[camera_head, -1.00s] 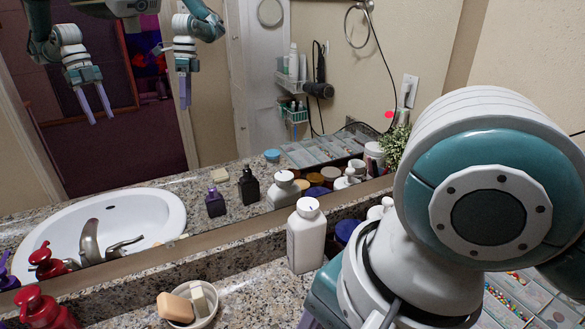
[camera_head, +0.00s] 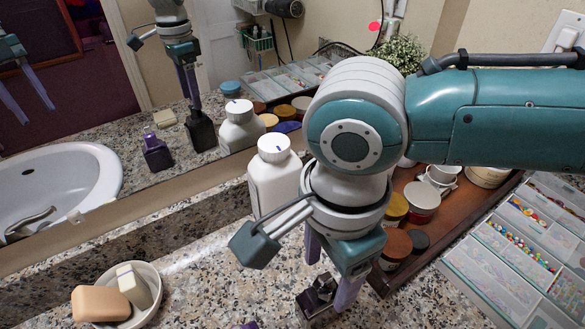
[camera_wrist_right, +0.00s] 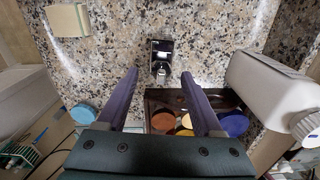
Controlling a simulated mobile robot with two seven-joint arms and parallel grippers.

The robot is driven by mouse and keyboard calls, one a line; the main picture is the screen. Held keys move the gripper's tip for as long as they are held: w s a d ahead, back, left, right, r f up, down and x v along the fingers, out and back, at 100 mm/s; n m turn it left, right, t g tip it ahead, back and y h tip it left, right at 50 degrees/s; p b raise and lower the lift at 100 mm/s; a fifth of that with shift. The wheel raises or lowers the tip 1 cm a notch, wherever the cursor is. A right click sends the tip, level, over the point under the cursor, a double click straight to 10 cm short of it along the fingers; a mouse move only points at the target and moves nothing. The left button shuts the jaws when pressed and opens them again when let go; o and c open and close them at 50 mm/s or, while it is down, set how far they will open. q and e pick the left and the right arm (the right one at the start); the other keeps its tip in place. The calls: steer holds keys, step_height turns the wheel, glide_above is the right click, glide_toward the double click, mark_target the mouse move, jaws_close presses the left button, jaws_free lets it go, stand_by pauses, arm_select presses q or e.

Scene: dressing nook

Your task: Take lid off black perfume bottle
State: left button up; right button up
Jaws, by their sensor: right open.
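The black perfume bottle (camera_head: 318,298) stands on the granite counter at the bottom of the head view, partly cut off by its edge. It also shows near the fingertips in the right wrist view (camera_wrist_right: 161,50). My right gripper (camera_head: 333,272) points down over the bottle. Its two purple fingers are apart, on either side of the bottle's top in the head view. My left gripper shows only as a reflection at the mirror's left edge.
A white bottle (camera_head: 272,182) stands close to the left of my right wrist. A brown tray (camera_head: 437,232) of jars and a sectioned organizer (camera_head: 500,265) lie to the right. A soap dish (camera_head: 150,300) is at the lower left. The mirror (camera_head: 105,215) stands behind.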

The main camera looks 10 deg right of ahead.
step_height(320, 180, down, 2)
steer(key=shift+c, duration=0.2)
jaws_close()
stand_by(0.4)
